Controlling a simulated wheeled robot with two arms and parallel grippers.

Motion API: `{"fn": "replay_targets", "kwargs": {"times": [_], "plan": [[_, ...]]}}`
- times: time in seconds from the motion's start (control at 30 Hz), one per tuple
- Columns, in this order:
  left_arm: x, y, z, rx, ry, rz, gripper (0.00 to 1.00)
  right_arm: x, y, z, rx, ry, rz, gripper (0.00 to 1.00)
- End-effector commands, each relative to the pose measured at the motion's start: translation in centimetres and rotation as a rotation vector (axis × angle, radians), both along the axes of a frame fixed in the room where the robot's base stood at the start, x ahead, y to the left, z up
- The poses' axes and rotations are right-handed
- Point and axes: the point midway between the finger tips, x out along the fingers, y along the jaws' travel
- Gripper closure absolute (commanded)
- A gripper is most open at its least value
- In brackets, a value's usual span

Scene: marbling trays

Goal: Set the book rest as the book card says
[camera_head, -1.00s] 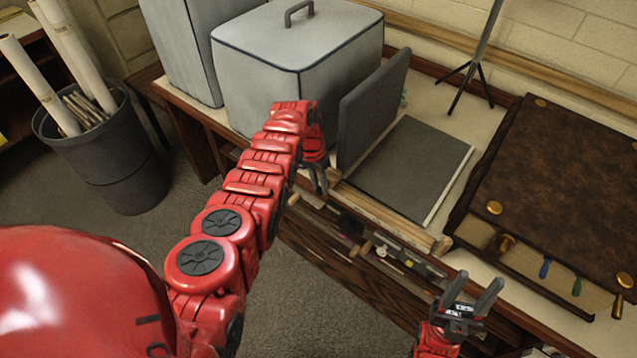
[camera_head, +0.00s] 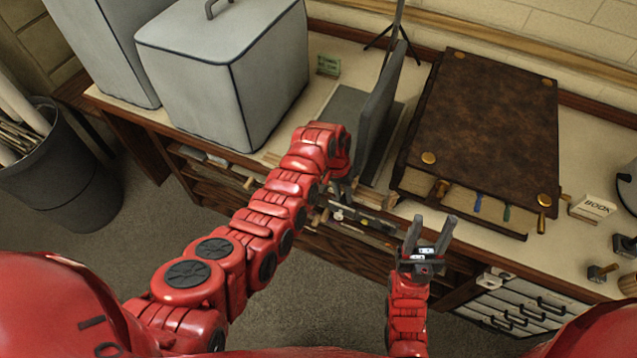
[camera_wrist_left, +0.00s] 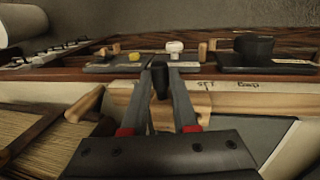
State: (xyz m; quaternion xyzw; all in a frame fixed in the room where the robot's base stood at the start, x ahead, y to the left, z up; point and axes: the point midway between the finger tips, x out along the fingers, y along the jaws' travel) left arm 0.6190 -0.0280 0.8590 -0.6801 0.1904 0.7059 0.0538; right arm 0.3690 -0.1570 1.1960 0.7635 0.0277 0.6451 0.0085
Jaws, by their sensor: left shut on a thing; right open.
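The book rest (camera_head: 343,103) is a grey board on the bench, with a grey panel (camera_head: 381,105) standing up from it. A wooden strip (camera_head: 375,207) runs along its front. My left gripper (camera_head: 338,190) is at this front edge, partly hidden by its arm. In the left wrist view its fingers (camera_wrist_left: 161,85) are shut on a small dark knob-like piece (camera_wrist_left: 160,76), before a pale wooden strip (camera_wrist_left: 230,100) with handwritten marks I cannot read surely. A white card (camera_head: 593,208) reading "BOOK" stands at the right. My right gripper (camera_head: 432,235) is open and empty before the bench.
A thick brown book-like case (camera_head: 490,130) with brass corners lies right of the rest. A grey covered box (camera_head: 225,70) stands to the left. A small green card (camera_head: 328,65) stands behind. Tools hang along the bench front; drawers (camera_head: 515,305) are below at right.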

Motion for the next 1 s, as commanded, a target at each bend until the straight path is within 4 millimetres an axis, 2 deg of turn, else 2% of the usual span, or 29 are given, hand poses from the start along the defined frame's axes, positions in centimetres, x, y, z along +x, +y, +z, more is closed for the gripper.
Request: {"fn": "replay_targets", "kwargs": {"times": [0.1, 0.3, 0.77, 0.8, 0.97, 1.0], "plan": [[-1.0, -2.3, -0.3, 0.0, 0.004, -0.003, 1.0, 0.0, 0.0, -0.6, 0.0, 0.0, 0.0, 0.5], [-1.8, -4.5, -0.3, -0.001, 0.004, -0.003, 1.0, 0.0, 0.0, -0.9, 0.0, 0.0, 0.0, 0.5], [-2.0, -5.0, -0.2, 0.001, 0.003, 0.0, 1.0, 0.0, 0.0, -1.0, 0.0, 0.0, 0.0, 0.5], [-1.9, -5.0, -0.2, 0.001, 0.003, 0.0, 0.71, 0.0, 0.0, -1.0, 0.0, 0.0, 0.0, 0.5], [-1.9, -5.0, -0.1, 0.001, 0.002, 0.001, 0.43, 0.0, 0.0, -1.0, 0.0, 0.0, 0.0, 0.5], [-1.9, -5.0, -0.1, 0.0, 0.001, 0.001, 0.43, 0.0, 0.0, -1.0, 0.0, 0.0, 0.0, 0.5]]}}
